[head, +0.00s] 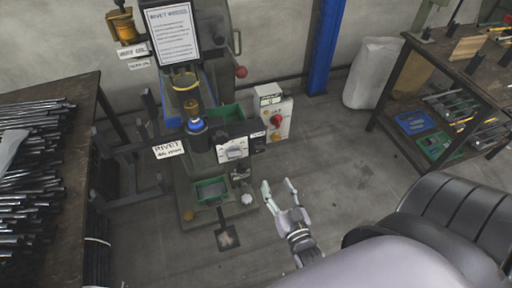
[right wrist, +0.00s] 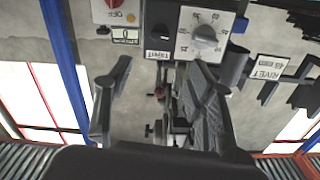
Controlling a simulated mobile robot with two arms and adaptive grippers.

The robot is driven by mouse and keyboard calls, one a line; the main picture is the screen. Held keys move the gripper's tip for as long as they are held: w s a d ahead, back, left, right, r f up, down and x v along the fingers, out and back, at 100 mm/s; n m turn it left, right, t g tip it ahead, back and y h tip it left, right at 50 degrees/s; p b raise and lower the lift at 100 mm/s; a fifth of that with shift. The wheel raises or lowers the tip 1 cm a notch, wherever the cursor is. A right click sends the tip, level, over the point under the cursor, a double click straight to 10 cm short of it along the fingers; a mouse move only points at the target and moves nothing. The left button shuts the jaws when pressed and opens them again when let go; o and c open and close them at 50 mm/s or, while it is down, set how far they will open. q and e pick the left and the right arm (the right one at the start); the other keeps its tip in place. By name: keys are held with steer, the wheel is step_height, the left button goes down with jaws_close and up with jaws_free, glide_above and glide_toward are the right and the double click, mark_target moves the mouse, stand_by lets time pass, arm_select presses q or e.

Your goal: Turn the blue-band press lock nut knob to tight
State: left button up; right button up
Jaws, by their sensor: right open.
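The rivet press (head: 190,95) stands left of centre in the head view, with a blue band (head: 197,126) around its ram. A white panel with a grey dial knob (head: 235,151) is on its front; the dial also shows in the right wrist view (right wrist: 205,38), upside down. A small dark knob (right wrist: 160,34) is beside it. I cannot tell which knob is the lock nut, or its setting. My right gripper (head: 278,187) is open and empty, in front of and below the panel, apart from it. It also shows in the right wrist view (right wrist: 160,66). My left gripper is not visible.
A control box (head: 274,117) with a red button is right of the panel. A green bin (head: 211,190) sits low on the press. A table of metal rods (head: 85,95) stands left, a workbench (head: 410,40) right. The floor between press and workbench is clear.

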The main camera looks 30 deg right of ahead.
mark_target(261, 150)
steer(key=b+x, duration=0.4)
steer(key=x, duration=1)
steer(key=shift+w+b, duration=0.35)
steer(key=shift+w, duration=0.05)
steer(key=shift+c, duration=0.4)
steer(key=c, duration=1.1)
